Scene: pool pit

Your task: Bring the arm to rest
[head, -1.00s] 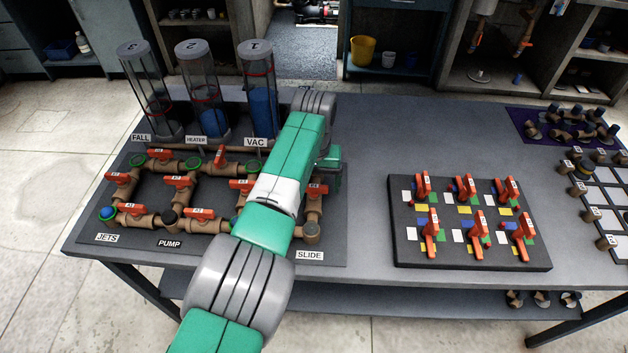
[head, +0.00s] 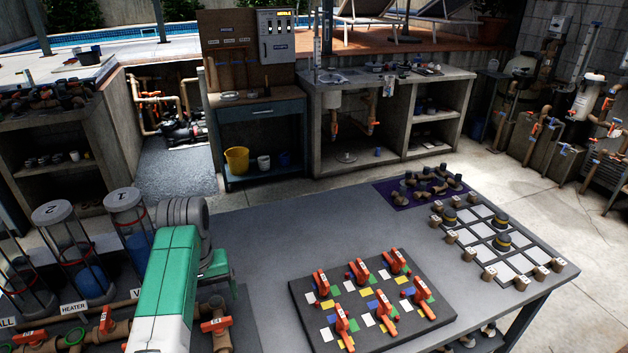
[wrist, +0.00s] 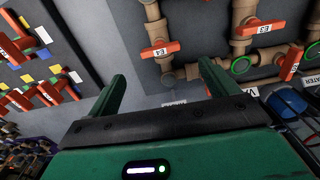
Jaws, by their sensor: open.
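My gripper (wrist: 160,85) shows in the wrist view with its two green fingers wide apart and nothing between them. Beyond the fingers are the grey table top (wrist: 140,30) and the pipe board with red-handled valves (wrist: 245,25). In the head view my green and white arm reaches over the right part of the pipe board, near the clear cylinders (head: 128,225). The valve panel (head: 440,312) with several red handles lies on the table to the right, apart from the arm.
A grid board (head: 497,238) with brown pegs and a purple mat (head: 405,203) with fittings lie at the table's right. The table top (head: 265,235) between the pipe board and valve panel is clear. A yellow bucket (head: 237,160) stands on a shelf behind.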

